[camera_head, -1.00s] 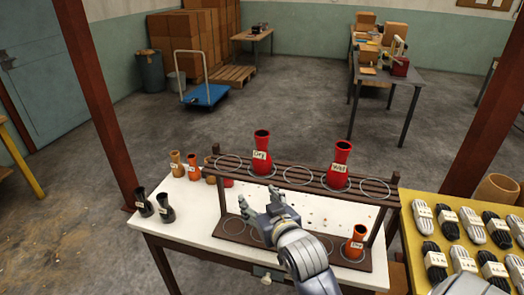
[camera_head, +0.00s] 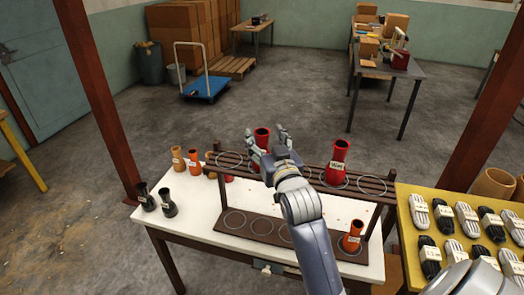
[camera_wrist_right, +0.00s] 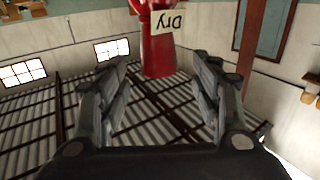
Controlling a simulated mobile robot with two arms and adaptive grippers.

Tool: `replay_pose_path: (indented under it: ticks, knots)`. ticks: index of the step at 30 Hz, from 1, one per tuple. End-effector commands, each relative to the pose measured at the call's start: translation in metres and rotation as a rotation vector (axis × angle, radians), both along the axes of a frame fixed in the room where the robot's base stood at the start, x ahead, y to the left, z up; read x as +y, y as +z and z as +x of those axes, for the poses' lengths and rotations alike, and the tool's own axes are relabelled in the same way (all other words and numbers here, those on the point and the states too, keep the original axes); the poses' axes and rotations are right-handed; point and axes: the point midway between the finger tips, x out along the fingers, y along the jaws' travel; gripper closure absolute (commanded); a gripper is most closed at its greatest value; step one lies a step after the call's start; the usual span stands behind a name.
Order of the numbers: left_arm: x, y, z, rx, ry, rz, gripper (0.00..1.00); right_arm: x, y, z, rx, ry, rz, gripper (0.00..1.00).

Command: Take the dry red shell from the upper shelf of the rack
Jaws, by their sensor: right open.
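The dry red shell (camera_head: 262,137) stands upright on the upper shelf of the rack (camera_head: 315,172), partly hidden behind my right gripper (camera_head: 266,137) in the head view. In the right wrist view the red shell (camera_wrist_right: 158,55) with its "Dry" label appears upside down, between and beyond the two open fingers of the gripper (camera_wrist_right: 158,88). I cannot tell whether the fingers touch it. The wet red shell (camera_head: 338,160) stands on the same shelf to the right. An orange shell (camera_head: 352,238) stands on the lower shelf at the right. My left gripper is not in view.
Small orange shells (camera_head: 178,160) and black shells (camera_head: 167,203) stand on the white table (camera_head: 190,215), left of the rack. A yellow table (camera_head: 410,215) with several labelled black and grey pieces is at the right. Empty ring places show on both shelves.

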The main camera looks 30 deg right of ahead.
Motion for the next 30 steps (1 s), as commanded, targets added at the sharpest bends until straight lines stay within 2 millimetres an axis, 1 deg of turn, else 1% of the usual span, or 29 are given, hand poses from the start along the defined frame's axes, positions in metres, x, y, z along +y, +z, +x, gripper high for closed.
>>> replay_pose_path:
  ticks: [1, 7, 10, 16, 17, 18, 20, 21, 23, 24, 25, 30]
  knots:
    - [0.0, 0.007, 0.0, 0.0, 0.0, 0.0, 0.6, -0.003, 0.004, 0.007, 0.0, 0.0, 0.0, 0.41]
    - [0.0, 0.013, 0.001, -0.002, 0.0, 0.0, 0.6, -0.009, 0.002, 0.027, 0.0, 0.0, 0.0, 0.41]
    - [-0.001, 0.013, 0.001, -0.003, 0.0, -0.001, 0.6, -0.01, 0.001, 0.031, -0.001, 0.0, 0.0, 0.41]
    - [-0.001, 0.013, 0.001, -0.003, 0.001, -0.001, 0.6, -0.01, 0.0, 0.031, -0.001, 0.0, 0.0, 0.41]
    - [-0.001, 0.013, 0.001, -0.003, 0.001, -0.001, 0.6, -0.01, 0.0, 0.031, -0.001, 0.0, 0.0, 0.44]
    - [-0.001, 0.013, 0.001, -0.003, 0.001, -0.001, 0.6, -0.01, 0.0, 0.031, -0.001, 0.0, 0.0, 0.53]
    - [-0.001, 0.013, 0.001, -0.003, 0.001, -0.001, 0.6, -0.01, 0.0, 0.031, -0.001, 0.0, 0.0, 0.66]
    - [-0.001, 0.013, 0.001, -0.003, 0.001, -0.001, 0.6, -0.01, 0.0, 0.031, -0.001, 0.0, 0.0, 0.75]
    - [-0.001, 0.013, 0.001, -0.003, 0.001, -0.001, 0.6, -0.01, 0.0, 0.031, -0.001, 0.0, 0.0, 0.89]
    - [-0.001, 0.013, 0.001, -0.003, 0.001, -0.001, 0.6, -0.01, 0.0, 0.031, 0.0, 0.0, 0.0, 0.98]
    - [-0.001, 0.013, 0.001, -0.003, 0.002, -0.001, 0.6, -0.01, 0.0, 0.031, 0.0, 0.0, 0.0, 1.0]
    - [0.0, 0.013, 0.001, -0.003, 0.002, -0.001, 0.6, -0.01, 0.0, 0.031, -0.001, 0.0, 0.0, 1.0]
